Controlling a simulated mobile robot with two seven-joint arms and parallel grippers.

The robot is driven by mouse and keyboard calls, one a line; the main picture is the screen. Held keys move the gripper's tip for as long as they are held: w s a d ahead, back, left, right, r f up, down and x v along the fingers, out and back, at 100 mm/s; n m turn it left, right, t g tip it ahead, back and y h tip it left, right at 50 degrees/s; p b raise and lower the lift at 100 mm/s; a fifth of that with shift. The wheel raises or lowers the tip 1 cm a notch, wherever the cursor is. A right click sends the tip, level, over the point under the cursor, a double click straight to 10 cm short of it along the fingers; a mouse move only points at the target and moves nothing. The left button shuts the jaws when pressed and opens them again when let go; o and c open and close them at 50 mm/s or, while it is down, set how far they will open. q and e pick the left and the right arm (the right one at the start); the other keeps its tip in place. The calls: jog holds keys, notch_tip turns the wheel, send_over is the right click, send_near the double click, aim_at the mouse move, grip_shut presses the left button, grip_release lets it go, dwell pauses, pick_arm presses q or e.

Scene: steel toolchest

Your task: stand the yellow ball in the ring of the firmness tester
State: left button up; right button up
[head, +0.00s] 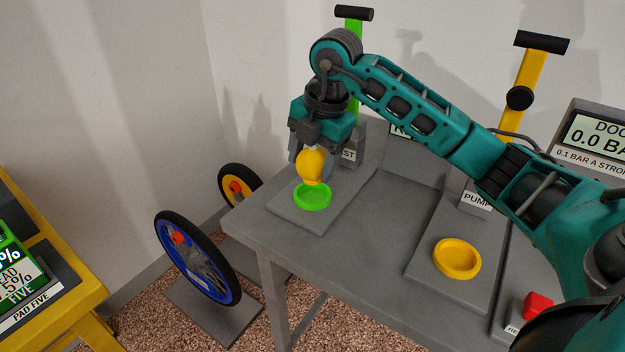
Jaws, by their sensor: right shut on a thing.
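The yellow ball (311,166) is held between the fingers of my right gripper (312,172), which points down. The ball is just above a green ring (313,197) on a grey base plate at the left end of the grey table; from this angle I cannot tell whether it touches the ring. The upright behind that plate carries a label partly hidden by my gripper, with only "ST" readable. A yellow ring (457,259) sits on a second plate, in front of a label (477,199) reading "PUMP". My left gripper is not in view.
The grey table (345,258) has bare room between the two plates. A red button (538,306) and a display (597,133) are at the right. Two wheels, one with a blue rim (229,289), stand left of the table. A yellow bench (84,290) is at far left.

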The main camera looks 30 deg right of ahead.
aim_at(312, 179)
jog(key=shift+s+b+x, duration=0.2)
jog(key=shift+x, duration=0.8)
jog(key=shift+s+b+x, duration=0.15)
jog(key=shift+s+x, duration=0.05)
jog(key=shift+x, duration=0.8)
jog(key=shift+d+f, duration=0.15)
jog(key=shift+f, duration=0.15)
jog(key=o, duration=1.2)
jog(key=shift+c, duration=0.2)
jog(key=shift+r, duration=0.55)
jog(key=p+v, duration=0.2)
jog(key=v, duration=0.8)
jog(key=shift+s+d+r, duration=0.1)
jog(key=shift+r, duration=0.15)
jog(key=shift+s+r, duration=0.1)
jog(key=shift+r, duration=0.3)
